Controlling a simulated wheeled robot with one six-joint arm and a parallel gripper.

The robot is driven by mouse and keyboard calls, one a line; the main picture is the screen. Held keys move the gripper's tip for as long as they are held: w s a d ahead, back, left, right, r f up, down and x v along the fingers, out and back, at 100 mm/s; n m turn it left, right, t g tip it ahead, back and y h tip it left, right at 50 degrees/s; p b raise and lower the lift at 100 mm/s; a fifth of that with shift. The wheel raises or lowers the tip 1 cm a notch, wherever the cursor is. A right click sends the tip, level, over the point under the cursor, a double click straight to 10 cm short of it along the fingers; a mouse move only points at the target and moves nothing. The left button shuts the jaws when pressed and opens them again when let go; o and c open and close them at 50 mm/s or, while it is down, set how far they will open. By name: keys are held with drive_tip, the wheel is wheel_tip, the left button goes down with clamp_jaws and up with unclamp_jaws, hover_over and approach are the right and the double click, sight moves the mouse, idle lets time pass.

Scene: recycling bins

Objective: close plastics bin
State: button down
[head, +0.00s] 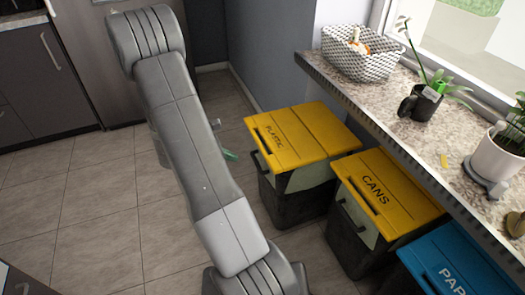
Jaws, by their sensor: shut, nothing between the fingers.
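The plastics bin (286,207) is a dark bin with a yellow lid (305,135) marked PLASTIC. It stands on the floor left of the cans bin. Its lid lies across the top and looks down; a pale band shows beneath the lid's edge. My arm crosses the view to the left of the bin and hides most of my gripper. A small grey part of my gripper (216,125) shows past the arm's right side, apart from the bin. The gripper is shut and empty.
The cans bin (387,192) with a yellow lid and a blue-lidded paper bin (455,262) stand to the right. A stone counter (395,125) overhangs them, holding a basket (360,54) and plants. A small green item (230,155) shows beside my arm. Tiled floor at left is clear.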

sight(315, 149)
drive_tip(key=d+r+b+x, duration=0.1)
drive_tip(key=b+x, duration=0.2)
drive_tip(key=x, duration=1)
drive_tip(key=shift+w+d+r, duration=0.15)
drive_tip(key=shift+w+d, duration=0.1)
drive_tip(key=shift+w, duration=0.05)
drive_tip(key=shift+d, duration=0.15)
drive_tip(key=w+d+b, duration=0.1)
drive_tip(key=w+d, duration=0.1)
drive_tip(key=d, duration=0.4)
drive_tip(key=w+d+b, duration=0.1)
drive_tip(key=w+d, duration=0.1)
drive_tip(key=d, duration=0.5)
drive_tip(key=w+d+b, duration=0.2)
drive_tip(key=d, duration=0.5)
drive_tip(key=shift+w+d, duration=0.2)
drive_tip(key=shift+w, duration=0.1)
drive_tip(key=shift+a, duration=0.15)
